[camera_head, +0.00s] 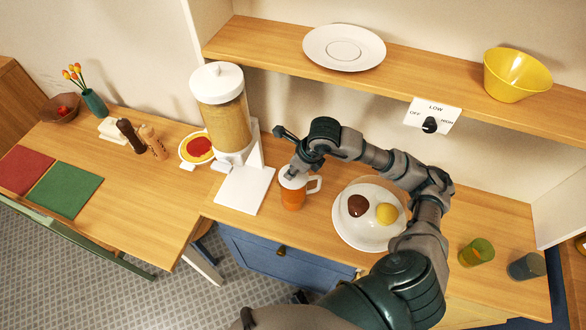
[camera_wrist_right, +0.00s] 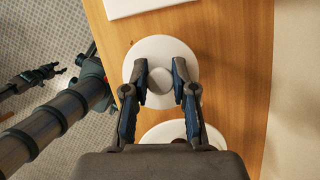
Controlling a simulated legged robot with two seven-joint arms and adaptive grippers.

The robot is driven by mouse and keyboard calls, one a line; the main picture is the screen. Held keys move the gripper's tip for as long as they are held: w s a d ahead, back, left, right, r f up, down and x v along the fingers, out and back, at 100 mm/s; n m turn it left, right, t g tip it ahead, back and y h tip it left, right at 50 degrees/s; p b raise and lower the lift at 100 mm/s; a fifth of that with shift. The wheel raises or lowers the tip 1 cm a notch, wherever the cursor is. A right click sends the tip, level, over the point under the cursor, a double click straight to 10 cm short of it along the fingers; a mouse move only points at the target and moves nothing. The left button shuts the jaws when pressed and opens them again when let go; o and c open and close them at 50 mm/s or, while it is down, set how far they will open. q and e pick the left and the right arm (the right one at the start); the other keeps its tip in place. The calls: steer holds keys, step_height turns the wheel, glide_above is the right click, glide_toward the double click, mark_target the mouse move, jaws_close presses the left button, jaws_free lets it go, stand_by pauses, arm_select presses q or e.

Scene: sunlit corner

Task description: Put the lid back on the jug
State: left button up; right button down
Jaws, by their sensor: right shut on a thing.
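The jug (camera_head: 292,199) holds something orange and stands on the counter with its white handle to the right. A round white lid (camera_wrist_right: 160,55) with a central knob fills the middle of the right wrist view. My right gripper (camera_wrist_right: 160,82) is shut on the lid's knob. In the head view, my right gripper (camera_head: 299,164) is over the jug's top and hides part of it. The lid is at or just above the jug's mouth; I cannot tell whether it touches. My left gripper (camera_wrist_right: 42,75) shows small at the left of the wrist view, its jaws unclear.
A white dispenser (camera_head: 225,120) stands left of the jug. A white plate (camera_head: 350,234) with a brown and a yellow item is to the right. Two cups, green (camera_head: 477,251) and grey (camera_head: 525,266), stand farther right. A shelf (camera_head: 270,48) runs above the counter.

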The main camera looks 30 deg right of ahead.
stand_by(0.3)
steer(key=shift+c, duration=1.9)
jaws_free()
steer(key=shift+r+p, duration=2.25)
steer(key=shift+r, duration=1.25)
jaws_close()
